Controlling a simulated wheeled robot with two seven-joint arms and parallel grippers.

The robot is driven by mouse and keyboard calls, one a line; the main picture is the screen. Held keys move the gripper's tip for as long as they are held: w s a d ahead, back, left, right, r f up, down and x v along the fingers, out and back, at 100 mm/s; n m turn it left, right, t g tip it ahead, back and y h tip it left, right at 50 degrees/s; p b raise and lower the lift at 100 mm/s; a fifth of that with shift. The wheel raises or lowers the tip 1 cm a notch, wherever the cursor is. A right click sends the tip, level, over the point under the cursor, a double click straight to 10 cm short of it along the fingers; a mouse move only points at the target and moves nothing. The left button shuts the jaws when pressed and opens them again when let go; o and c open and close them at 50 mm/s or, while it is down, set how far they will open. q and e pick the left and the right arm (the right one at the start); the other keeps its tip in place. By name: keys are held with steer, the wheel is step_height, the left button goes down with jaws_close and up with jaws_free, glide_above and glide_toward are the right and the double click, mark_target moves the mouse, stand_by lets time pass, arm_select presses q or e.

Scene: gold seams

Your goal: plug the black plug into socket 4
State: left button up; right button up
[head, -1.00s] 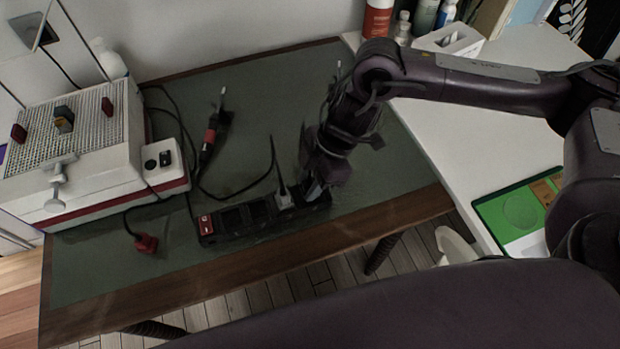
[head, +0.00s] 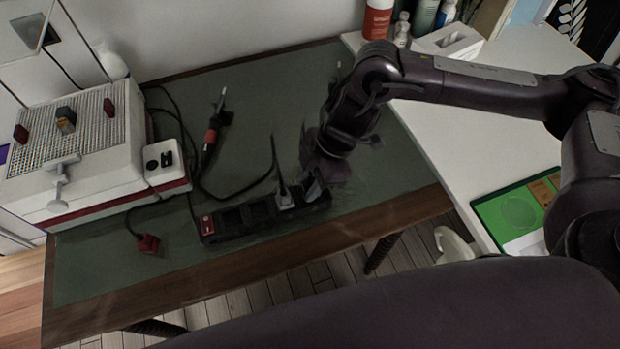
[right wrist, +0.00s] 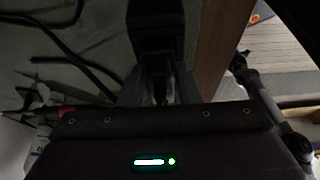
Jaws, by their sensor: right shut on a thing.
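A black power strip (head: 232,234) lies on the green mat, with a red switch (head: 207,224) at its left end. A pale grey plug (head: 284,200) with a dark cord sits in it, right of the middle. My right gripper (head: 314,190) is at the strip's right end, just right of the grey plug, pointing down. It is shut on a dark thing, likely the black plug, mostly hidden by the fingers. In the right wrist view the fingers (right wrist: 160,92) are dark, and whether the plug is seated cannot be told. My left gripper is not in view.
A red plug (head: 148,243) lies on the mat at left. A soldering iron (head: 213,130) and its cable lie behind the strip. A white box with a mesh top (head: 85,140) stands at left. A white table (head: 440,120) adjoins at right.

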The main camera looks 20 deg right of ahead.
steer(key=shift+f, duration=0.6)
stand_by(0.5)
steer(key=o, duration=1)
steer(key=shift+o, duration=0.2)
steer(key=v, duration=0.7)
steer(key=shift+r, duration=0.35)
steer(key=shift+d, duration=0.15)
